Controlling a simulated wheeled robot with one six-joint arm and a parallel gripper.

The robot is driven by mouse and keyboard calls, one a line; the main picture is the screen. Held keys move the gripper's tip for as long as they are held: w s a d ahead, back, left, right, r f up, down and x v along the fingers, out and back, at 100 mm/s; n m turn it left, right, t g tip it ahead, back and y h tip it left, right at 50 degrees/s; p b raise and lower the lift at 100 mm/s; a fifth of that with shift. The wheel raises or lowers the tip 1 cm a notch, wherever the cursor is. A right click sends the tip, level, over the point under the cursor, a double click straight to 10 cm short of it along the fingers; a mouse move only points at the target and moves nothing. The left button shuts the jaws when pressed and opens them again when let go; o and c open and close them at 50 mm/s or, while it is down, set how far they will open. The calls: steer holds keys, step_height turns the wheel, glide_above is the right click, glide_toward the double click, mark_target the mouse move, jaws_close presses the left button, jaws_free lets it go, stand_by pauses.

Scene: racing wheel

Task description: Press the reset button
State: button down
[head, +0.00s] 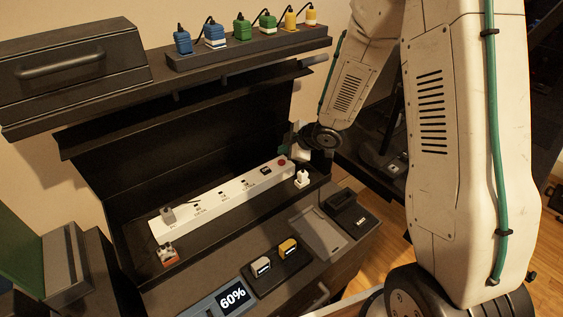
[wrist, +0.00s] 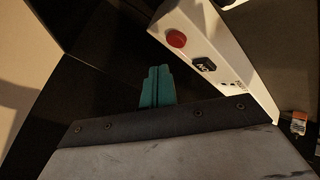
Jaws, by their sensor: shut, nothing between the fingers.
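The red button (head: 282,162), which I take to be the reset button, is round and sits at the right end of a long white power strip (head: 222,196). It also shows in the wrist view (wrist: 176,39), near the strip's upper end. My gripper (wrist: 157,71) shows teal fingertips, shut with nothing between them. In the wrist view the fingertips are below and left of the button, apart from it in the picture. In the head view my wrist is just above and right of the button; the fingers are small and partly hidden there.
A black switch (wrist: 204,65) sits beside the button on the strip. A white plug (head: 302,178) stands just right of the strip's end. A dark shelf (head: 250,49) with several colored plugs overhangs above.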

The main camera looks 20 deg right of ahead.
mark_target(285, 164)
steer(key=shift+f, duration=0.85)
steer(key=shift+f, duration=0.1)
stand_by(1.4)
steer(key=shift+f, duration=0.35)
steer(key=shift+f, duration=0.4)
stand_by(0.6)
steer(key=shift+r, duration=0.85)
steer(key=shift+r, duration=2.5)
